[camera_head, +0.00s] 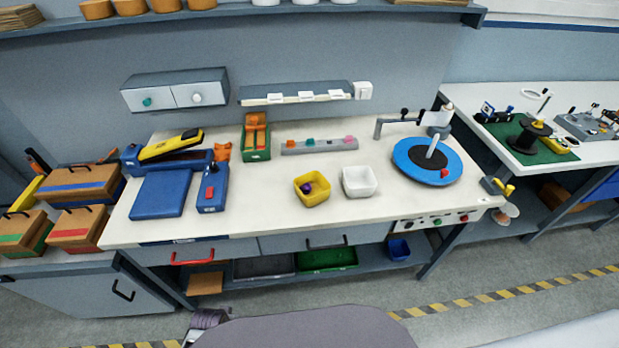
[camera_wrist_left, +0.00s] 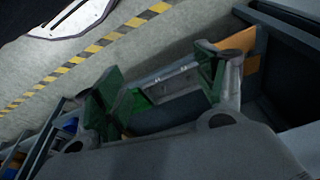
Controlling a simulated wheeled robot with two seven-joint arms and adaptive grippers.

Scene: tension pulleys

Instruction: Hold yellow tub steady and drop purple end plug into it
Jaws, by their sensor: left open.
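The yellow tub (camera_head: 312,199) stands on the white bench top, left of a white tub. The purple end plug (camera_head: 307,188) shows as a small dark purple shape inside the yellow tub. My left gripper (camera_wrist_left: 160,75) is open in the left wrist view, with its two fingers apart and no held object visible between them. It is away from the tub, which is not in that view. My right gripper is in neither view.
The white tub (camera_head: 359,182) stands right of the yellow tub. A blue turntable (camera_head: 405,163) is further right, and a blue press-like device (camera_head: 162,193) is at left. A grey strip (camera_head: 318,147) lies behind the tubs. Bench space in front of the tubs is clear.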

